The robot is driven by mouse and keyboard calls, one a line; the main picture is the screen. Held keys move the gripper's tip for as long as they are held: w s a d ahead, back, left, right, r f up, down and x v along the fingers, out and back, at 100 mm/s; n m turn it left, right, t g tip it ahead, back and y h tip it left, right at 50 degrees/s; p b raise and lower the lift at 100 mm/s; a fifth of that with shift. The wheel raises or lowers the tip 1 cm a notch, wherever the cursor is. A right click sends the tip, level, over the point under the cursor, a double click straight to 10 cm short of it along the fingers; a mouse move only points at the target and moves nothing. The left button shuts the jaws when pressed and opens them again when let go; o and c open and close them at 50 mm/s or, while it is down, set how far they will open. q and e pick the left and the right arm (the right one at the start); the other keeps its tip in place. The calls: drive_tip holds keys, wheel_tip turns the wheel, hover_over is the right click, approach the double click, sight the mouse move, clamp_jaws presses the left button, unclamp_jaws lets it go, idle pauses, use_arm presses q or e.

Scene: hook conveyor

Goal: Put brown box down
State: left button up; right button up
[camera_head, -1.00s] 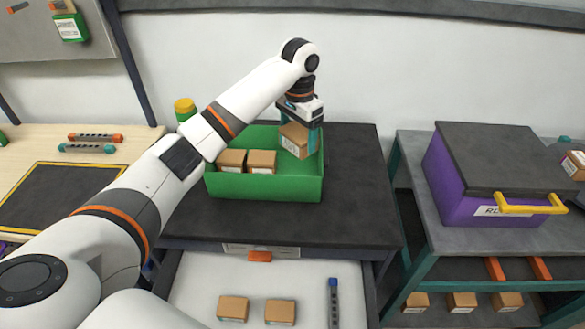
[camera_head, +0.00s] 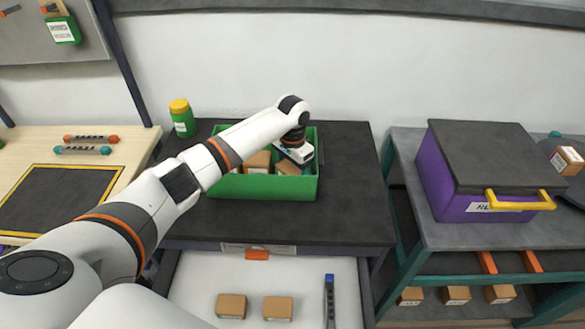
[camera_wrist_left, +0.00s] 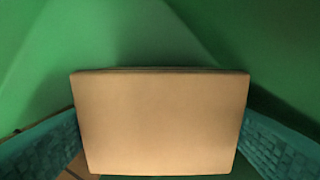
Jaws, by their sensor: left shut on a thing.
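My left gripper (camera_head: 296,160) reaches down inside the right part of the green bin (camera_head: 265,188) on the dark table. It is shut on a brown box (camera_head: 287,168), which sits low in the bin, partly hidden by the front wall and wrist. In the left wrist view the held box (camera_wrist_left: 160,122) fills the middle between two teal fingers, with green bin walls around it. Whether the box touches the bin floor cannot be told. Another brown box (camera_head: 258,160) stands left of it in the bin, and my arm covers the area further left. My right gripper is out of view.
A green jar with a yellow lid (camera_head: 182,118) stands behind the bin's left side. A purple case (camera_head: 480,175) is on the right table. Two brown boxes (camera_head: 231,306) and a dark tool (camera_head: 329,300) lie in the white drawer below. The dark table right of the bin is clear.

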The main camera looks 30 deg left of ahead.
sight(292, 167)
use_arm(q)
drive_tip(key=shift+f, duration=0.1)
drive_tip(key=o, duration=1)
wheel_tip(292, 167, up, 12)
drive_tip(key=shift+r+b, duration=0.15)
drive_tip(key=shift+b, duration=0.7)
